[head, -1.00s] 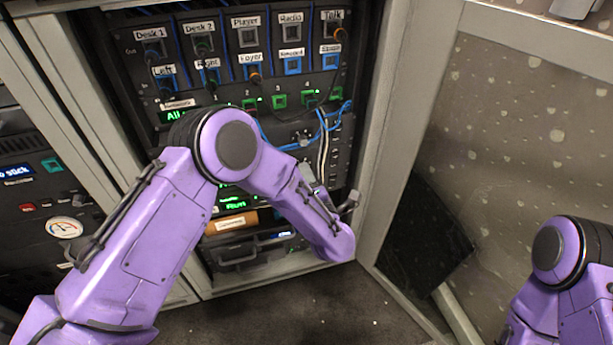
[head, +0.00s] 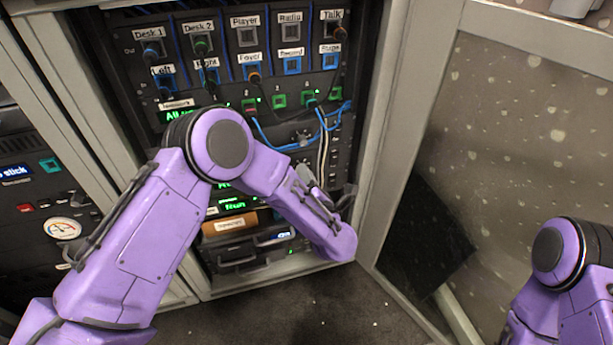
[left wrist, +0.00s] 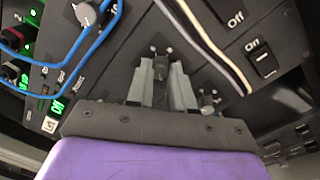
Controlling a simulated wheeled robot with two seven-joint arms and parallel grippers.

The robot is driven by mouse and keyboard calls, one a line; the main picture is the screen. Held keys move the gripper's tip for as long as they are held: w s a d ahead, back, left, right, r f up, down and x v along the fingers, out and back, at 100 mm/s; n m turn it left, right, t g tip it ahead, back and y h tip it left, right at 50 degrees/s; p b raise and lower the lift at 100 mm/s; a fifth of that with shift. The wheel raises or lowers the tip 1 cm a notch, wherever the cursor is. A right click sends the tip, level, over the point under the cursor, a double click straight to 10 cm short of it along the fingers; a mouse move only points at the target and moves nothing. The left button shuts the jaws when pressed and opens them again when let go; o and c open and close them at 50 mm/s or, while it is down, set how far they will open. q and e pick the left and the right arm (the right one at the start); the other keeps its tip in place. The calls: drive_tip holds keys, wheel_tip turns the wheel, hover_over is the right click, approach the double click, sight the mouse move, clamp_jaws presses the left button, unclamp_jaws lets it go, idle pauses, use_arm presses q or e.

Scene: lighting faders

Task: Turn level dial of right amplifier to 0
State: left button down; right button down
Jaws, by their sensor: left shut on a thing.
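In the left wrist view, my left gripper (left wrist: 160,84) has its two grey fingers closed around a small dark dial (left wrist: 160,66) on a black panel. Small dots ring this dial, but its setting cannot be read. A similar small dial (left wrist: 208,101) sits to its right, beside the gripper. A larger grey knob (left wrist: 85,13) is at the upper left. In the head view my purple left arm reaches into the rack and hides the held dial. My right gripper is out of view; only part of that arm shows at the lower right.
Blue cables (left wrist: 95,40) and pale cables (left wrist: 205,45) cross the panel close to the gripper. Two "Off" switches (left wrist: 264,60) are at the right. In the head view, the rack's frame and an open door (head: 500,150) stand right of the arm.

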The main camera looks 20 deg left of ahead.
use_arm(q)
drive_tip(key=shift+f, duration=0.1)
drive_tip(key=c, duration=1)
unclamp_jaws()
drive_tip(key=p+v, duration=0.2)
drive_tip(key=v, duration=0.8)
drive_tip(key=shift+s+d, duration=0.2)
drive_tip(key=shift+s, duration=0.05)
